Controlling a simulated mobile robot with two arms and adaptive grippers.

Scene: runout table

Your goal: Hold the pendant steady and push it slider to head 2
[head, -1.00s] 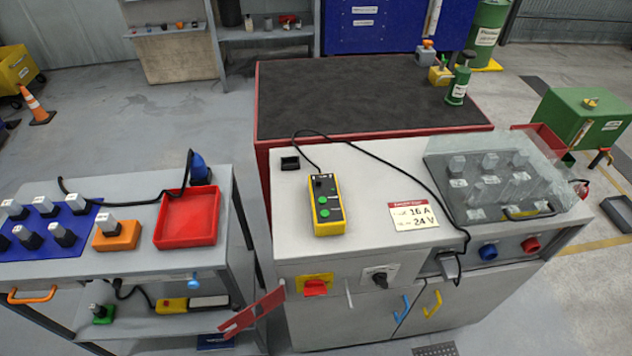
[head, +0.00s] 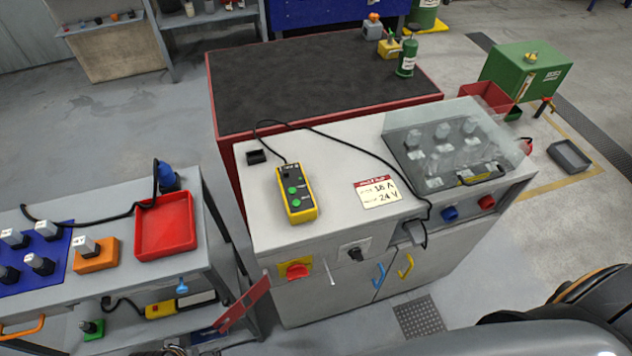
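The pendant (head: 306,198) is a yellow and black hand box lying face up on the light grey cabinet top (head: 345,225). It has two round green buttons on its face. A small dark control sits near its far end; this may be the slider, but its position and the head marks are too small to read. A black cable runs from the pendant's far end across the cabinet top. Nothing of mine touches the pendant. Neither gripper can be made out. A dark rounded part with orange, likely my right arm, shows at the lower right.
A clear cover (head: 447,150) stands over several parts at the cabinet's right. A red tray (head: 166,226) sits on the left trolley. The cabinet top around the pendant is mostly free.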

